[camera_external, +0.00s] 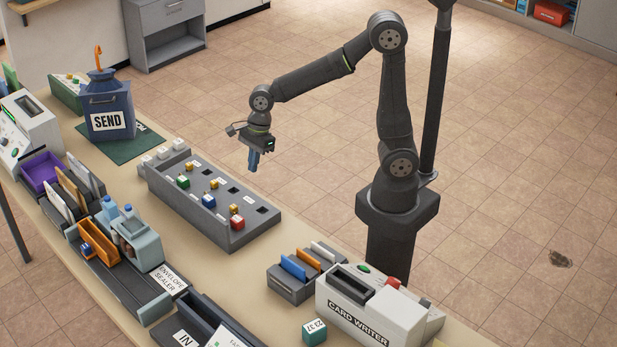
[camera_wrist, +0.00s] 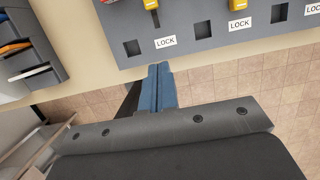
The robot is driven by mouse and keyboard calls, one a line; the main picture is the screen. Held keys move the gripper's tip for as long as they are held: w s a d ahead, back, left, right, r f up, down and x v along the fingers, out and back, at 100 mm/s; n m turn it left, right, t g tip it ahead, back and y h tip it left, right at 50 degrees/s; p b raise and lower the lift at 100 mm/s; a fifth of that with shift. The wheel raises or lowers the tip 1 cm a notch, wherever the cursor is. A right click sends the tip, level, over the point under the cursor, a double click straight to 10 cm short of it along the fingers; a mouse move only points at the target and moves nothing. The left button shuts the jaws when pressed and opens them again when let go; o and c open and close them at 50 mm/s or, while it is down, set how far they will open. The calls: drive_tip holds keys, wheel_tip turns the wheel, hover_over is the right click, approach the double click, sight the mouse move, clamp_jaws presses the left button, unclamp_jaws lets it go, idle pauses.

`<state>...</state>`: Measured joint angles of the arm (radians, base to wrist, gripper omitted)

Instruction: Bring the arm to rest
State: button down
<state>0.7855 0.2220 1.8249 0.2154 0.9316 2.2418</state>
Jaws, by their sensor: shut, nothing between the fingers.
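My gripper (camera_external: 253,161) hangs from the bent arm, pointing down, beside the far edge of the grey lock panel (camera_external: 243,237). Its blue fingers are shut with nothing between them. In the wrist view the shut fingers (camera_wrist: 161,86) point toward the panel edge, with the tiled floor below and around them. I cannot tell the exact gap between the fingertips and the panel.
The long table (camera_external: 190,262) carries a blue SEND bag (camera_external: 107,104), an envelope sealer (camera_external: 138,243), a card writer (camera_external: 362,312) and a card holder (camera_external: 305,275). A grey drawer cabinet (camera_external: 168,32) stands behind.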

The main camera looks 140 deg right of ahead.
drive_tip(key=x, duration=0.9)
drive_tip(key=shift+f, duration=0.45)
drive_tip(key=shift+s, duration=1.7)
